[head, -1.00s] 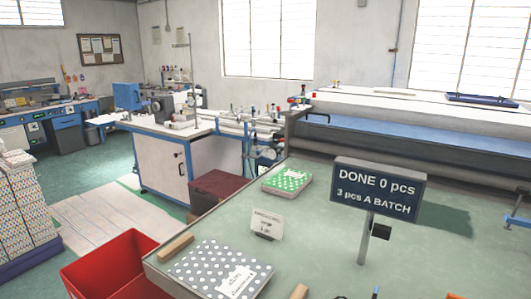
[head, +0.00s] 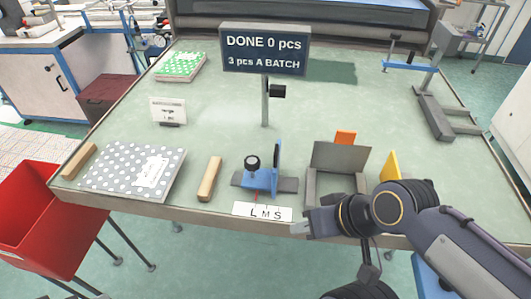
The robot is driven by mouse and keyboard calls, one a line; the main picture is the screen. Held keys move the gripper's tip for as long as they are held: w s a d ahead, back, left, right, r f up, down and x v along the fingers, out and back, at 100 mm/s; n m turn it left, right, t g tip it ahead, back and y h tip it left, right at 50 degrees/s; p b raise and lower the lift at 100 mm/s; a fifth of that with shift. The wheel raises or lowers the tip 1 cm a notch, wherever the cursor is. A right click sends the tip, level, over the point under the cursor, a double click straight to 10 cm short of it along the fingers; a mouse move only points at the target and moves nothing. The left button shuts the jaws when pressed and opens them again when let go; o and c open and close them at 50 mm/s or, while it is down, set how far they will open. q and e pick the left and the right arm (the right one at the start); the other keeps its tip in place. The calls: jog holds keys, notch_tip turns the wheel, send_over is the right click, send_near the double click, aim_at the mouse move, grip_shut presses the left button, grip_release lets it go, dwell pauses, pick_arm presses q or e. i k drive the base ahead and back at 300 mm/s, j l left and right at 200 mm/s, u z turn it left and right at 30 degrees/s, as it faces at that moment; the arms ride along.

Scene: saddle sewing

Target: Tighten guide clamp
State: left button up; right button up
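The guide clamp is a blue block (head: 262,180) with a black knob (head: 252,162) on top and an upright blue plate. It sits on a dark bar near the front edge of the green table. A white card marked L M S (head: 262,212) lies in front of it, with a thin red pointer above the card. My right gripper (head: 299,229) is at the table's front edge, right of the card and apart from the clamp knob. Its fingers are small and seen side-on, so their opening is unclear. My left gripper is not in view.
A grey holder (head: 340,157) with orange and yellow tabs stands right of the clamp. Wooden bars, dotted fabric (head: 133,169) and a green dotted stack (head: 181,66) lie left. A sign (head: 264,50) reads DONE 0 pcs. A red bin (head: 35,215) is at the left.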

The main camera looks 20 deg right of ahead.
aim_at(252, 164)
jog(key=i+j+z, duration=0.2)
jog(key=j, duration=0.2)
jog(key=j+z, duration=0.2)
jog(key=j, duration=0.2)
jog(key=j+z, duration=0.2)
jog(key=j, duration=0.2)
jog(key=i+j, duration=0.05)
